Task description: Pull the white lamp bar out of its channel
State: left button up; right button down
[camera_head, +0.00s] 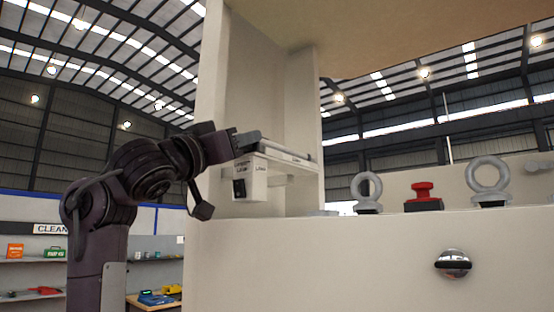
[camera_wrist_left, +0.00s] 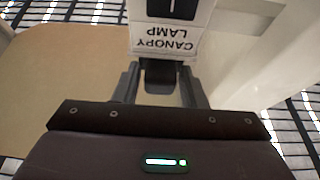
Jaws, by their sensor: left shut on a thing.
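The white lamp bar (camera_head: 288,154) runs to the right from my left gripper, under the beige canopy and beside the column. Below it is a white box with a black switch (camera_head: 240,188). In the left wrist view a white face reads "CANOPY LAMP" (camera_wrist_left: 172,40) upside down, with the black switch above it. My left gripper (camera_head: 240,142) is at the left end of the bar. In the wrist view its fingers (camera_wrist_left: 160,84) are closed around a dark piece just below that label. The channel's inside is hidden. My right gripper is not in view.
The beige column (camera_head: 211,85) and canopy (camera_head: 400,35) stand close around the bar. To the right, a cream housing (camera_head: 330,265) carries two grey ring bolts (camera_head: 490,182) and a red button (camera_head: 422,192). Shelves are at the far left; open air lies left of the column.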

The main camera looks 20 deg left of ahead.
pick_arm(q)
jog(key=s+a+b, duration=0.3)
jog(key=s+b, duration=0.4)
jog(key=s, duration=0.4)
jog(key=s+a+b, duration=0.4)
jog(key=s+b, duration=0.3)
jog(key=s, duration=0.3)
jog(key=shift+s+a, duration=0.3)
jog(key=shift+s, duration=0.05)
dwell(1.0)
dwell(0.6)
